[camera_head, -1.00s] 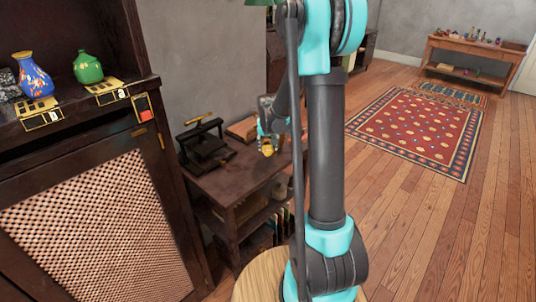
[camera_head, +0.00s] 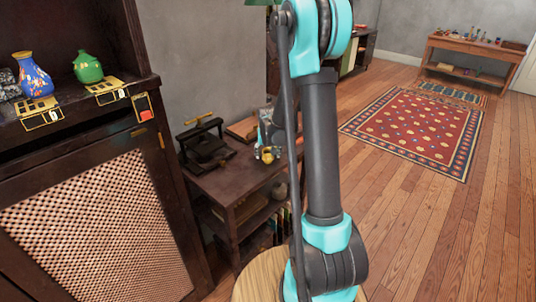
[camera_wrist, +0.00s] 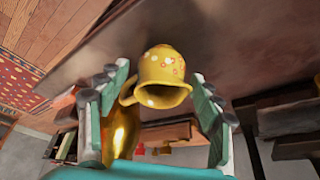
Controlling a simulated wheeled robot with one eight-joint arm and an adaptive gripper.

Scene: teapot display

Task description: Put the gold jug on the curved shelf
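A small yellow-gold jug (camera_wrist: 162,70) with pale and reddish spots and a shiny gold rim shows in the wrist view, between my fingertips. The view looks upside down, with the jug's mouth facing the bottom of the picture. My gripper (camera_wrist: 160,84) is open around it, its fingers spread to either side. A second shiny gold surface (camera_wrist: 122,132) shows lower left, partly hidden by my left finger; I cannot tell what it belongs to. In the head view my gripper is small and partly hidden by my arm, by a gold item (camera_head: 268,154) over the dark side table (camera_head: 225,190). I cannot identify the curved shelf.
A dark cabinet (camera_head: 95,215) at left bears a blue patterned vase (camera_head: 34,76) and a green pot (camera_head: 88,67). A black press (camera_head: 203,148) stands on the side table. A long wooden table (camera_head: 475,48) stands far right. The floor around the red rug is clear.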

